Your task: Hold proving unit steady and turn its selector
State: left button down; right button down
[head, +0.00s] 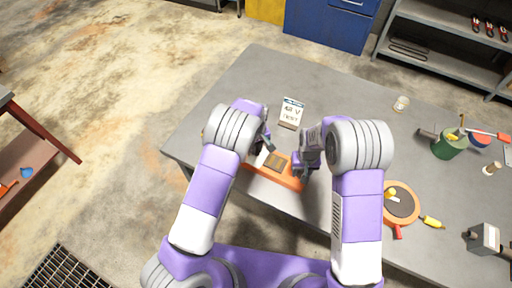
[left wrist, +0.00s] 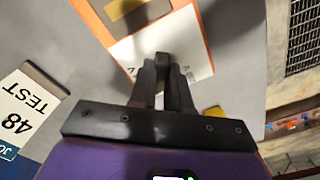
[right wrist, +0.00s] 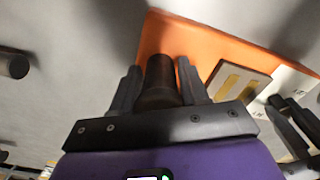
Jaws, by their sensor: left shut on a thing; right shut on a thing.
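The proving unit (head: 288,182) is an orange block lying on the grey table, between my two grippers. It has a tan pad with yellow bars (right wrist: 238,85) and a white plate with small lettering (left wrist: 195,52). My left gripper (left wrist: 163,80) is shut on a dark selector (left wrist: 162,62) that stands on the white plate. My right gripper (right wrist: 160,82) is shut on a dark round post (right wrist: 160,78) at the other end of the orange block. In the head view, the arms partly hide both ends of the unit.
To the right are a glass jar (head: 401,104), a green pot (head: 449,146), an orange-rimmed round thing (head: 402,204), a yellow-tipped tool (head: 432,222) and a grey block (head: 484,238). The table's back left is clear.

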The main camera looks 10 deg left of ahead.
pick_arm(q)
jog(key=m, duration=0.6)
dwell(0.6)
jog(key=c, duration=1.1)
grip_release()
notch_tip(320, 180, up, 12)
jog(key=shift+r, duration=0.1)
